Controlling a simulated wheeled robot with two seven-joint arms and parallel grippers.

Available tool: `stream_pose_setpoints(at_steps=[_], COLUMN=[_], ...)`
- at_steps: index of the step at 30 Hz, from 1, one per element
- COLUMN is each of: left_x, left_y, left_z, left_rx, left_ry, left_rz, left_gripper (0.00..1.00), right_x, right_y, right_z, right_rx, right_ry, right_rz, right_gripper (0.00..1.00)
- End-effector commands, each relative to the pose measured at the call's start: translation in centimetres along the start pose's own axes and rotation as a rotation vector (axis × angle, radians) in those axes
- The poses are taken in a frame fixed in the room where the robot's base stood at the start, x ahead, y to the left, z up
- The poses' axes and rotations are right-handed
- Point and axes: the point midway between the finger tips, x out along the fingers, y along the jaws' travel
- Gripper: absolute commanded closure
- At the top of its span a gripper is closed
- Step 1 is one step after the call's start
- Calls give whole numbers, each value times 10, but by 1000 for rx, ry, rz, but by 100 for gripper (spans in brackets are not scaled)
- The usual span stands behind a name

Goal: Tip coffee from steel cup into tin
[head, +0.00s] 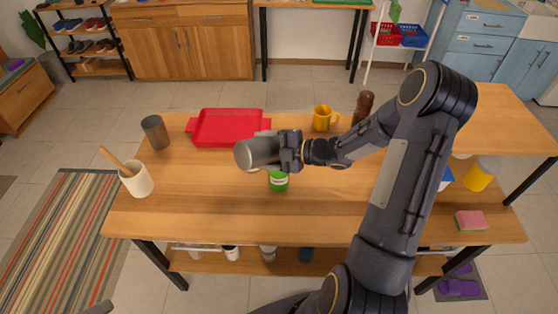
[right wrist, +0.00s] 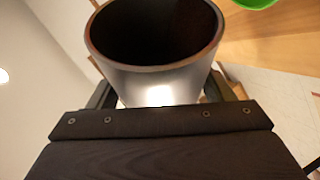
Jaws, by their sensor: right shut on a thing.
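The steel cup (head: 257,153) is held above the table, tilted, just above and left of the green tin. It also shows in the right wrist view (right wrist: 160,82), with its rim in sight and a dark brown inside; I cannot tell coffee from shadow there. My right gripper (head: 282,151) is shut on the cup's side. The green tin (head: 279,182) with a white label stands on the table, its top partly hidden by the cup and gripper. A bit of green (right wrist: 256,3) shows at the top of the right wrist view. My left gripper is not in view.
A red tray (head: 228,140) lies behind the cup. A dark grey cup (head: 155,133), a white crock (head: 136,181) with a wooden utensil, a yellow mug (head: 322,119) and a brown mill (head: 363,106) stand around. The table's front left is clear.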

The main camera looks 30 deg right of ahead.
Motion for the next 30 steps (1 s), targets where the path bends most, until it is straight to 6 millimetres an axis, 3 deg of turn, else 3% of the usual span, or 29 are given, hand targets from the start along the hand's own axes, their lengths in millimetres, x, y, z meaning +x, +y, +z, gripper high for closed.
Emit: stream_pose_setpoints(at_steps=[30], left_x=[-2], left_y=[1], left_z=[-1], left_rx=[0], left_ry=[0], left_rz=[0], left_gripper=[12], right_x=[-5], right_y=[6], right_z=[3], right_rx=[85], right_ry=[46], right_rz=[37], right_gripper=[54])
